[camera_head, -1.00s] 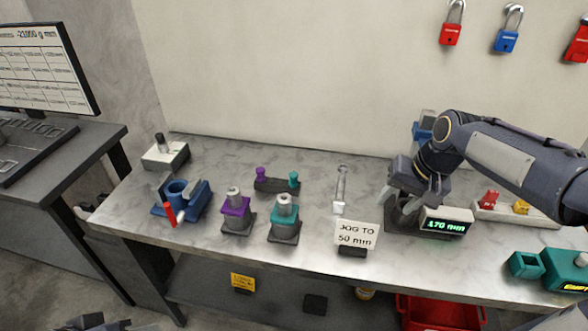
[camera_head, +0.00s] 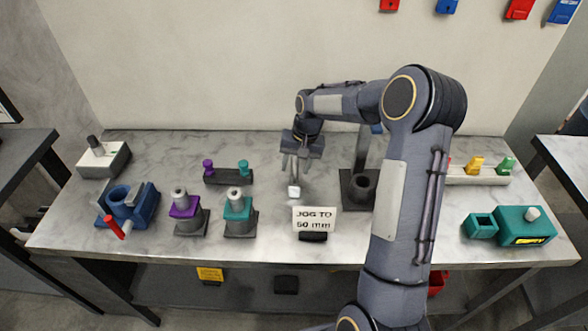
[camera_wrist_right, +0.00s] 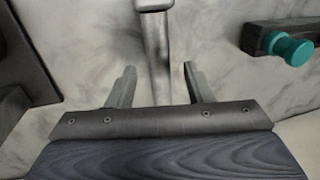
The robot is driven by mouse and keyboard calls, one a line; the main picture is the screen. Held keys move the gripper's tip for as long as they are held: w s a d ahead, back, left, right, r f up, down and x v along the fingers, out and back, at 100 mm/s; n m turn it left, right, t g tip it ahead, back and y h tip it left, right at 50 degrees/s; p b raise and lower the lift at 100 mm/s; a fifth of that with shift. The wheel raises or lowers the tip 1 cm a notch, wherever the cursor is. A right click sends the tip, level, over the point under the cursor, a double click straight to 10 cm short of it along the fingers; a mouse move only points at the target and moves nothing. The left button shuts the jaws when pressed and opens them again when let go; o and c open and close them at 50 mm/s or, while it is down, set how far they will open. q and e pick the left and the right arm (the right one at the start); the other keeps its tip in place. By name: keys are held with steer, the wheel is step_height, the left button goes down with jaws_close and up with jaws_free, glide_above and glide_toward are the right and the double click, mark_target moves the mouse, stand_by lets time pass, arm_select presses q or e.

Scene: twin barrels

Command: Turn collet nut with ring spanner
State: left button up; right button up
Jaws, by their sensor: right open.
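A long grey metal tool (camera_head: 294,192), which looks like the spanner, is near the table's middle. Its pale block end shows below my right gripper (camera_head: 291,174); the rest is largely hidden by it. In the right wrist view the tool's grey bar (camera_wrist_right: 157,35) runs between the two spread fingers (camera_wrist_right: 158,85). My right gripper is open; I cannot tell whether a finger touches the bar. A purple-collared barrel (camera_head: 185,208) and a teal-collared barrel (camera_head: 239,208) stand upright to the left, each with a grey top piece. I cannot tell which part is the collet nut. My left gripper is out of view.
A sign (camera_head: 314,219) reading "JOG TO 50 mm" stands in front of the tool. A dark rack with purple and teal knobs (camera_head: 228,177) is left of it. A blue fixture (camera_head: 128,207) stands at left, a teal box (camera_head: 525,225) at right.

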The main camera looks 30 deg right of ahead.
steer(key=shift+f, duration=0.25)
jaws_close()
steer(key=shift+r, duration=0.15)
steer(key=shift+r, duration=0.55)
steer(key=s+a+r+b, duration=0.2)
steer(key=s+a+r, duration=0.5)
steer(key=s+r, duration=0.4)
steer(key=shift+s+a+r+b, duration=0.3)
steer(key=shift+s+r+b, duration=0.1)
steer(key=shift+s, duration=0.05)
